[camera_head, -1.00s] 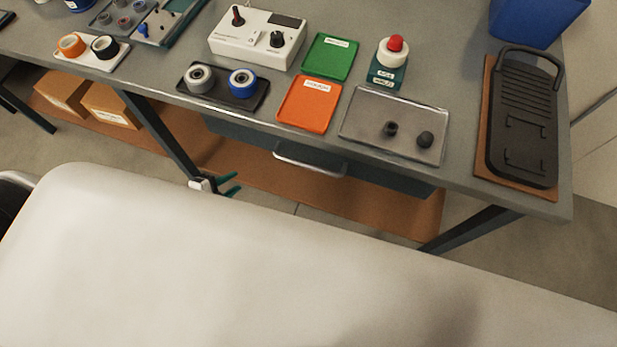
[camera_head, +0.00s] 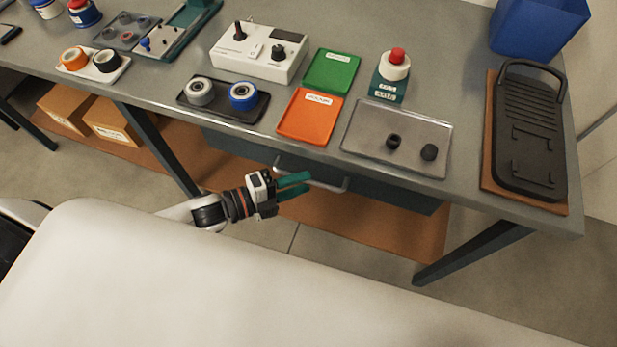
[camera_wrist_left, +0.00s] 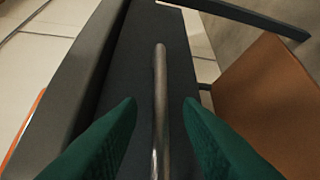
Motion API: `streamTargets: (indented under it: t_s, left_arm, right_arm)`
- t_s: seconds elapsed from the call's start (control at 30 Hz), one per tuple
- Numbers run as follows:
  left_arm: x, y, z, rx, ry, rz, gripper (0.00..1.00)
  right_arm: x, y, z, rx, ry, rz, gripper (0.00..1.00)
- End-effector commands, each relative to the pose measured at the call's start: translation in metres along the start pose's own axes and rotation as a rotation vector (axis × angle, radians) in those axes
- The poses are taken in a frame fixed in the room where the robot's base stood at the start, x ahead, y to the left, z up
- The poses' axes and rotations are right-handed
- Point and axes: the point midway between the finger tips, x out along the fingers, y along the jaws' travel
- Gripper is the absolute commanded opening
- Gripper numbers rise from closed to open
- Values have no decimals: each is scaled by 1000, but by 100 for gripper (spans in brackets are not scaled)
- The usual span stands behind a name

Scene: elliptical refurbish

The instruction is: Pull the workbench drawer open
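The workbench drawer (camera_head: 394,192) is a dark front under the worktop, and it looks shut. My left gripper (camera_head: 305,183), with green fingers, is open at the handle's left part. In the left wrist view the handle (camera_wrist_left: 161,90) runs upright through the middle, between the two open fingertips (camera_wrist_left: 160,108) with a gap on each side. The drawer front (camera_wrist_left: 140,60) lies behind it. My right gripper is not in view.
The grey worktop (camera_head: 300,155) overhangs the drawer. On it are an orange tray (camera_head: 303,118), a clear tray (camera_head: 400,120) with two dark knobs and a black pedal (camera_head: 527,140). A bench leg (camera_head: 465,255) stands at the right. An orange-brown lower shelf (camera_head: 370,220) lies below the drawer.

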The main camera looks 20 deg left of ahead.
Motion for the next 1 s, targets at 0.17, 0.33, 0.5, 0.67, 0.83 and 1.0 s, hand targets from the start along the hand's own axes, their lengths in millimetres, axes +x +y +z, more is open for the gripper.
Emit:
streamTargets:
  t_s: [0.17,0.33,0.5,0.67,0.83,1.0]
  left_arm:
    - [22,0,0,-1,1,2,33]
    - [28,0,0,-1,0,0,33]
    - [28,-1,0,-1,1,-1,33]
    - [28,0,0,-1,1,-1,15]
    - [28,0,0,-1,1,-1,0]
    - [28,-1,0,-1,1,-1,0]
  right_arm:
    - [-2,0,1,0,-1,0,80]
    - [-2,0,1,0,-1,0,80]
    - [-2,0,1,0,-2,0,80]
    - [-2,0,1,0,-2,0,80]
    - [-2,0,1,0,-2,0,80]
    - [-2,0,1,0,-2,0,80]
